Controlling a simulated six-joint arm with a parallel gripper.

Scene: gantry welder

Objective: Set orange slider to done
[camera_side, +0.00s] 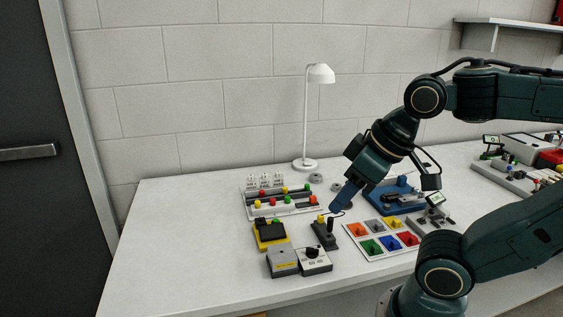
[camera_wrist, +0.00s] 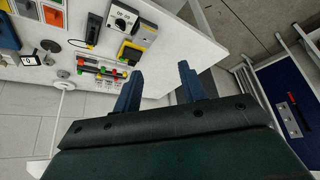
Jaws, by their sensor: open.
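A white slider board (camera_side: 246,211) with dark rails lies at the back left of the bench and carries several small red, yellow and green knobs. An orange-red block (camera_side: 313,200) sits at the right end of its front rail; I take it for the orange slider. The labels are too small to read. The board also shows in the wrist view (camera_wrist: 101,78), left of the fingers. My gripper (camera_side: 337,206) is open and empty, to the right of the board and apart from it. Its two blue fingers also show in the wrist view (camera_wrist: 160,87), spread apart.
A white lamp (camera_side: 304,163) stands behind the board. In front are a yellow box (camera_side: 266,241), a grey box (camera_side: 283,263), a knob box (camera_side: 314,261) and a dark joystick unit (camera_side: 326,240). A coloured bin tray (camera_side: 351,247) lies right. The left bench is clear.

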